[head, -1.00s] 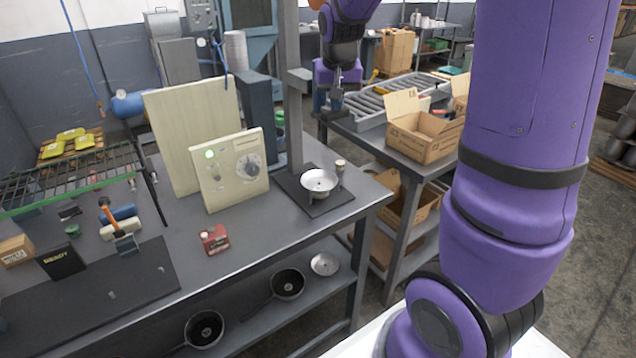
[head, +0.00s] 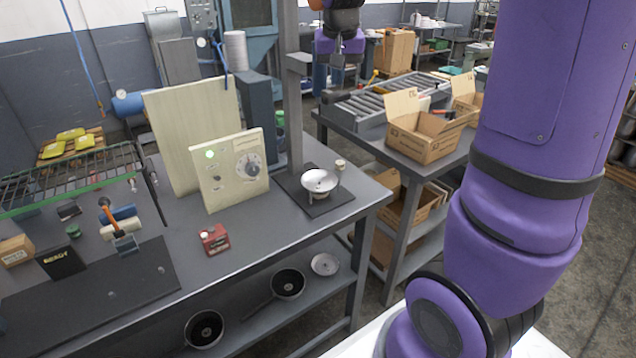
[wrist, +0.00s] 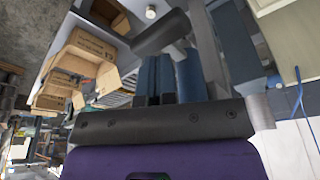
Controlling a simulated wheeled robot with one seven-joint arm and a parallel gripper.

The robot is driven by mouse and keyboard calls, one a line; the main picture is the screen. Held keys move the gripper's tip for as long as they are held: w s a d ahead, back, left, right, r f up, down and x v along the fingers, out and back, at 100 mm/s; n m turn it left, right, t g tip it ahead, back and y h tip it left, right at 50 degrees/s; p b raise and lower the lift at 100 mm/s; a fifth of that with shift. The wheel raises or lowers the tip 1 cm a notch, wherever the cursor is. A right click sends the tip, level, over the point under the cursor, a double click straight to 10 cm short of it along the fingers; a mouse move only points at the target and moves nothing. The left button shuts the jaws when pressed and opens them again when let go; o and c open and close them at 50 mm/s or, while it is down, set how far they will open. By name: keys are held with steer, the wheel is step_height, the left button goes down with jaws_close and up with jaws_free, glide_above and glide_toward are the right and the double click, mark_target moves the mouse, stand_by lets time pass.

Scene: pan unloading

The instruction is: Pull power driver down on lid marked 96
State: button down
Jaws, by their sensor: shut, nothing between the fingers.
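My gripper (head: 338,64) is raised to the right of the grey upright column (head: 291,110). Its blue fingers (wrist: 167,78) are shut and empty in the wrist view. A short grey bracket (head: 300,64) juts from the column beside my gripper. A dark bar (wrist: 160,32) shows just beyond the fingers; I cannot tell whether it is the power driver. A round silver lid or dish (head: 319,181) sits on the dark base plate (head: 333,203) below. It looks slightly tilted, and no number is legible on it.
A cream control panel (head: 231,170) with a green light stands left of the column. A red box (head: 214,239) lies on the table (head: 270,232). A small round knob (head: 340,164) stands behind the lid. A roller conveyor (head: 375,102) and open cartons (head: 424,135) are to the right.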

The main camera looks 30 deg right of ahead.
steer(key=shift+w+v, duration=0.15)
steer(key=shift+v, duration=0.65)
steer(key=shift+w+v, duration=0.15)
steer(key=shift+v, duration=0.6)
steer(key=shift+d+r, duration=0.15)
steer(key=shift+d, duration=0.05)
steer(key=shift+s, duration=0.1)
steer(key=s+a+n+t, duration=0.1)
steer(key=s+a, duration=0.3)
steer(key=s, duration=0.4)
steer(key=s+a+n+t+y, duration=0.1)
steer(key=s+a, duration=0.3)
steer(key=s, duration=0.5)
steer(key=s+a+n, duration=0.3)
steer(key=s+a, duration=0.2)
steer(key=s, duration=0.4)
steer(key=shift+n+t, duration=0.3)
steer(key=shift+t, duration=0.1)
